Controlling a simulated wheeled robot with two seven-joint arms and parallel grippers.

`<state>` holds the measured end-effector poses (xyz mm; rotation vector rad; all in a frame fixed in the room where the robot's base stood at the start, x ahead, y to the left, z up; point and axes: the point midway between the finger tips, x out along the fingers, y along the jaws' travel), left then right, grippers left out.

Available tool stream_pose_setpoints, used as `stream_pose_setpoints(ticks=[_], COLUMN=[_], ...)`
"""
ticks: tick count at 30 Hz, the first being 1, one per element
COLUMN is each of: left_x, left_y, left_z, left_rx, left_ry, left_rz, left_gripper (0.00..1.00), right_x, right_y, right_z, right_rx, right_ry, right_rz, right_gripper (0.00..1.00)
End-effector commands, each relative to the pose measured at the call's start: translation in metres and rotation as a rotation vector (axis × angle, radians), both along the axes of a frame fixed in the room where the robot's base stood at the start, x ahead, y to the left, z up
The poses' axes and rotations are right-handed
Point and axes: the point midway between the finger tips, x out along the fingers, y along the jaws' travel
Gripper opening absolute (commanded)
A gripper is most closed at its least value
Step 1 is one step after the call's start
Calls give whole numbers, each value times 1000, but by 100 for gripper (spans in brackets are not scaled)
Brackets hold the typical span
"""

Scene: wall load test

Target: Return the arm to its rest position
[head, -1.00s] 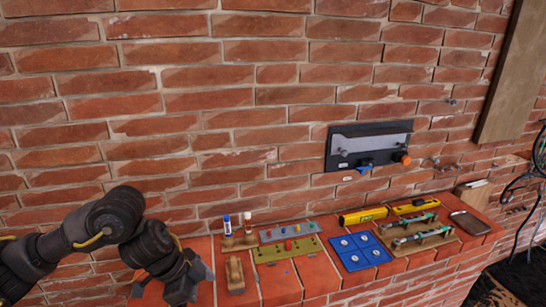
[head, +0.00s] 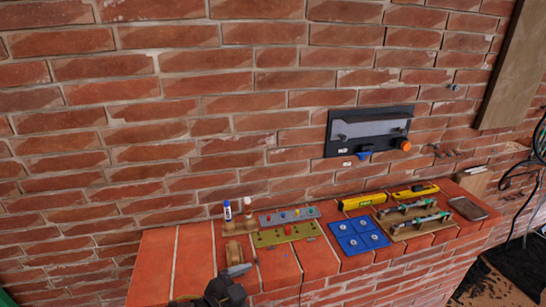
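My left gripper (head: 236,270) shows at the bottom edge of the head view, left of the middle. Only its dark body and a grey fingertip part are in the picture, in front of the brick ledge (head: 154,262). The fingertip part overlaps the ledge just below a small wooden block (head: 234,250); I cannot tell whether they touch. I see nothing held, but most of the gripper is cut off and its opening cannot be made out. My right gripper is not in view.
On the ledge stand a blue-white tube (head: 227,210), an olive board (head: 285,235), a blue tile (head: 359,236), yellow levels (head: 362,201) and a tool rack (head: 413,224). A black panel (head: 370,131) with an orange knob hangs on the brick wall. The ledge's left end is bare.

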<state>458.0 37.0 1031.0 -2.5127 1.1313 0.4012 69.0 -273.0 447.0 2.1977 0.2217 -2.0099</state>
Motion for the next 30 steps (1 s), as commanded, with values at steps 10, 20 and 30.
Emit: stream_pose_setpoints(ticks=[10,20,30], left_x=[-87,-192,-197], left_y=[138,202,208], left_z=[-111,-160,-256], left_rx=[143,275,315], left_ry=[441,778,871], left_rz=[584,756,772], left_gripper=[100,100,100], right_x=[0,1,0], right_y=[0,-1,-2], right_z=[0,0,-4], right_rx=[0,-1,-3], right_ry=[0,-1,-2], right_rz=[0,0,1], right_gripper=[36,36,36])
